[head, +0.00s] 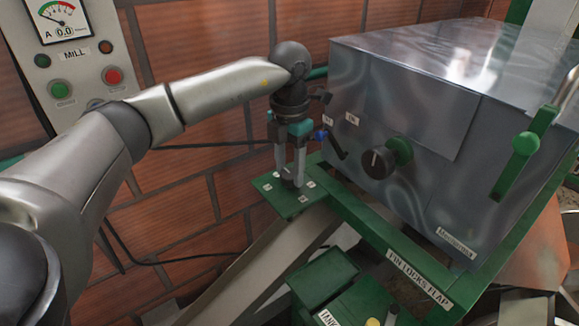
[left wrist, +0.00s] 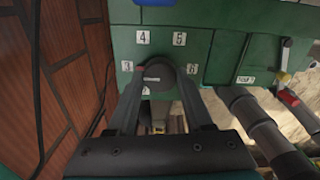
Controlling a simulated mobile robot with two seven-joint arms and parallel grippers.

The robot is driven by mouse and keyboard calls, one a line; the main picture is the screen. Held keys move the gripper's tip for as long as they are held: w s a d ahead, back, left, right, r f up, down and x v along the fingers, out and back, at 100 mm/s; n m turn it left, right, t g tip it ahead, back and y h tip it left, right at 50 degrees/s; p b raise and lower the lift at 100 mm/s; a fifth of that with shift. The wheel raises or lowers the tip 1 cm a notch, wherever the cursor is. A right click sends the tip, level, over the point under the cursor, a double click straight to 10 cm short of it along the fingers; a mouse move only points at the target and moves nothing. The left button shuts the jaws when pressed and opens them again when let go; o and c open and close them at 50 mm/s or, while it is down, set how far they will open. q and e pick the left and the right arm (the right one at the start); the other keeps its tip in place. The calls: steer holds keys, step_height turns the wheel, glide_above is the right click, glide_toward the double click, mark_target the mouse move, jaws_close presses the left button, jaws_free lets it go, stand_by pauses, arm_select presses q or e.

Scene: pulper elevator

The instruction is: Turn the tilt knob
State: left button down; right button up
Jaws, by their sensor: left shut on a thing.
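The tilt knob (left wrist: 160,74) is a dark round knob with a pale line on its face. It sits on a green panel (left wrist: 112,43) with white number labels around it, among them 3, 4, 5 and 6. My left gripper (left wrist: 164,86) points at the panel with its two fingers on either side of the knob, shut on it. In the head view, my left gripper (head: 289,178) reaches down onto the small green panel (head: 306,202), and its fingers hide most of the knob there. My right gripper is not in view.
A grey metal housing (head: 440,140) with a black knob (head: 377,162) and green handle (head: 515,165) stands right of the gripper. A blue-tipped lever (head: 323,136) is close beside the fingers. A brick wall (head: 195,190) and MILL panel (head: 72,75) lie left.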

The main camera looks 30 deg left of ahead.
mark_target(290, 173)
arm_select(q)
steer(key=shift+c, duration=1.5)
jaws_free()
step_height(290, 173, up, 15)
steer(key=p, duration=0.1)
steer(key=shift+r, duration=0.15)
